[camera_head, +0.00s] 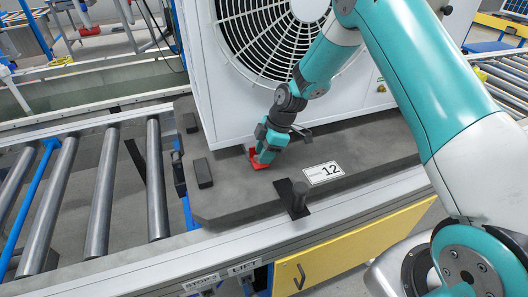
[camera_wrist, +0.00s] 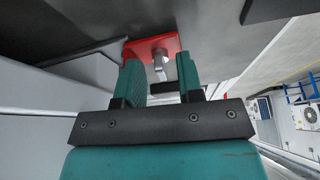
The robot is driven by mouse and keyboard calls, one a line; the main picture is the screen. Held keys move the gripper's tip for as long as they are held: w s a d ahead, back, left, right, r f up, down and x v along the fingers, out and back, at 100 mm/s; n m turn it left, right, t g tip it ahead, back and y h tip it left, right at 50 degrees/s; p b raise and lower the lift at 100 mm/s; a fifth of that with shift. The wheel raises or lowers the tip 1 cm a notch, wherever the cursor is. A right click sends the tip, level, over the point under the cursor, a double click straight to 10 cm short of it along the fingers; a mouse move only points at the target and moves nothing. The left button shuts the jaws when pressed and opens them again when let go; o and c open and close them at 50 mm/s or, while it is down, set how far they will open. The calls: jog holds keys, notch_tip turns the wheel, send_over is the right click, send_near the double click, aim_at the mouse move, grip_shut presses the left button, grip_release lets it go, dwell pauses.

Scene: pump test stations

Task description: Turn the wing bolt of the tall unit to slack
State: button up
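The white unit with a large round fan grille (camera_head: 205,75) stands on a dark grey pallet board (camera_head: 240,200) marked 12. A red plate (camera_head: 254,160) sits on the board near the unit's lower front edge. My gripper (camera_head: 264,152) is down at this plate and covers part of it. In the wrist view the red plate (camera_wrist: 150,46) carries a small grey metal piece, seemingly the wing bolt (camera_wrist: 159,68). The teal fingers of my gripper (camera_wrist: 160,80) stand apart, with the bolt showing in the gap. I cannot tell whether either finger touches it. The bolt's angle is unclear.
A short dark post (camera_head: 299,197) on a black plate stands at the board's front edge. A small dark block (camera_head: 203,173) lies left of the gripper. Metal rollers (camera_head: 103,185) run to the left. A yellow panel (camera_head: 350,258) is below.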

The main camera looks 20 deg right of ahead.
jog(key=p+v, duration=0.7)
jog(key=v, duration=0.5)
jog(key=s+a+r+m+p, duration=0.1)
jog(key=s+a+r, duration=0.15)
jog(key=r, duration=0.25)
jog(key=s+a+r+m, duration=0.2)
jog(key=s+r, duration=0.2)
jog(key=r, duration=0.1)
jog(key=s+a+r+m+p, duration=0.1)
jog(key=s+a+r, duration=0.2)
jog(key=r, duration=0.3)
jog(key=s+a+r+m+p, duration=0.1)
jog(key=s+r, duration=0.4)
jog(key=s, duration=0.5)
jog(key=s+a+r+m+p, duration=0.1)
jog(key=s+r+m, duration=0.3)
jog(key=s, duration=0.7)
jog(key=shift+a+r+m, duration=0.3)
jog(key=shift+a+r, duration=0.1)
jog(key=shift+a, duration=0.2)
